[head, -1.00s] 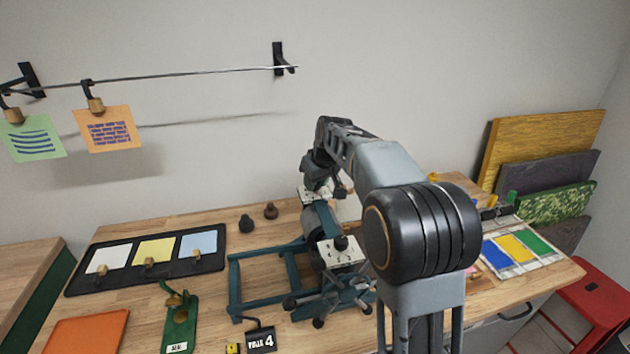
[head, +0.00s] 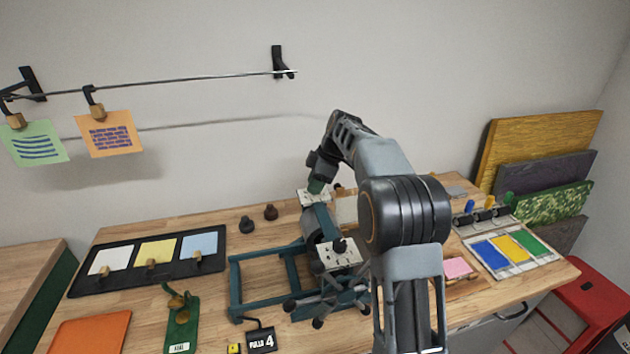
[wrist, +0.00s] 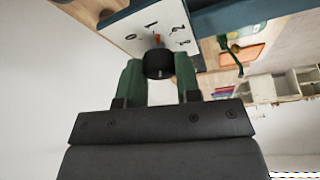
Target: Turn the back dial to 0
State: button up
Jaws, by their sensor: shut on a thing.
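The back dial (wrist: 158,66) is a black knob with an orange pointer on a white plate (wrist: 118,28) marked with numbers. The pointer sits near the 1, on the side toward the 2. My gripper (wrist: 159,78) has green fingers on both sides of the knob and is shut on it. In the head view my gripper (head: 317,187) reaches down onto the back plate (head: 308,199) of the press; the knob there is hidden by it. The front dial (head: 340,244) is a black knob on its own white plate (head: 338,258), nearer to me.
The blue-green press frame (head: 268,254) with a dark star-shaped handwheel (head: 328,298) stands mid-bench. A black tray of colored sheets (head: 126,264) lies left. A "PULLS 4" sign (head: 261,341) stands in front.

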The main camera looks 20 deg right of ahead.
jog(key=n+g+p, duration=0.1)
jog(key=n, duration=0.2)
jog(key=n+g+p, duration=0.1)
jog(key=n+p, duration=0.1)
jog(key=n, duration=0.1)
jog(key=shift+w+r+g, duration=0.1)
jog(key=shift+r+g, duration=0.05)
jog(key=shift+g, duration=0.15)
jog(key=n+g+p, duration=0.1)
jog(key=n, duration=0.2)
jog(key=n+h+p, duration=0.1)
jog(key=n+p, duration=0.1)
jog(key=shift+a+n+g+p, duration=0.1)
jog(key=shift+n+g+p, duration=0.2)
jog(key=shift+n+g, duration=0.1)
jog(key=shift+f, duration=0.2)
jog(key=o, duration=0.9)
jog(key=shift+w+r, duration=0.1)
jog(key=p+v, duration=0.1)
jog(key=v, duration=0.6)
jog(key=shift+r, duration=0.15)
